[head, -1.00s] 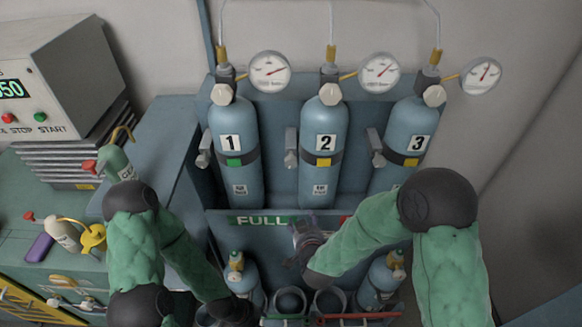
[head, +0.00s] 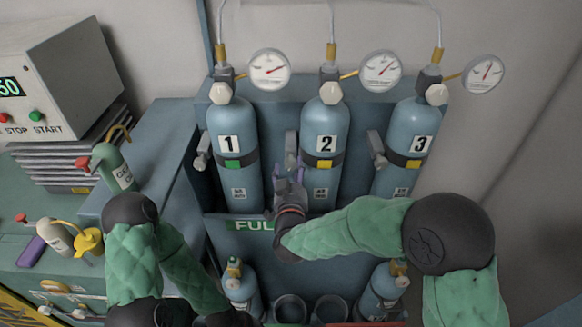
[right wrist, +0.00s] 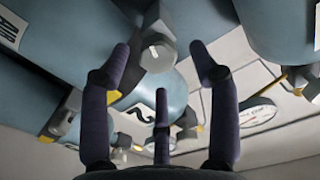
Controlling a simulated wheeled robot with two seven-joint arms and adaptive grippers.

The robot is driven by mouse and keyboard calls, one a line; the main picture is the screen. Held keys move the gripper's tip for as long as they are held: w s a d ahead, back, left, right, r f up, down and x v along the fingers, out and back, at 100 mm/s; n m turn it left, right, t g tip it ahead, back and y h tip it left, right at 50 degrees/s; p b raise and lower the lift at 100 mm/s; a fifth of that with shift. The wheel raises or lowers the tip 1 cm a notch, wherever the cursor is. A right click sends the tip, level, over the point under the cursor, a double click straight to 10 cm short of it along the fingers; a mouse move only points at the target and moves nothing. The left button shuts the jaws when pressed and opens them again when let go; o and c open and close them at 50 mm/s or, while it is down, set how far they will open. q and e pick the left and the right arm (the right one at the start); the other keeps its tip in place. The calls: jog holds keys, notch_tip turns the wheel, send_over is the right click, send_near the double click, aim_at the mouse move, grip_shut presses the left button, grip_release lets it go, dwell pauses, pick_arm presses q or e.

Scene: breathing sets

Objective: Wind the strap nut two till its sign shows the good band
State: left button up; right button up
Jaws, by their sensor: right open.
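Cylinder 2 (head: 325,130) stands in the middle of the rack, with a dark strap around it. The sign (head: 324,164) on that strap shows yellow. Its grey strap nut (head: 291,148) sticks out at the cylinder's left side. My right gripper (head: 290,176) is just below this nut, its fingers pointing up. In the right wrist view the fingers (right wrist: 160,58) are spread, with the nut (right wrist: 157,53) between the two outer tips. I see no clear contact. My left arm reaches down to the bottom edge, and its gripper is out of sight.
Cylinder 1 (head: 232,185) has a green sign, and cylinder 3 (head: 405,130) a yellow one. Their nuts stick out at their left sides. Gauges (head: 380,71) hang above. Smaller bottles (head: 240,288) stand below. A bench with bottles (head: 112,168) and a control box is at left.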

aim_at(291, 165)
jog(key=shift+w+b, duration=0.3)
jog(key=shift+w, duration=1.2)
jog(key=shift+r, duration=0.1)
jog(key=c, duration=1.1)
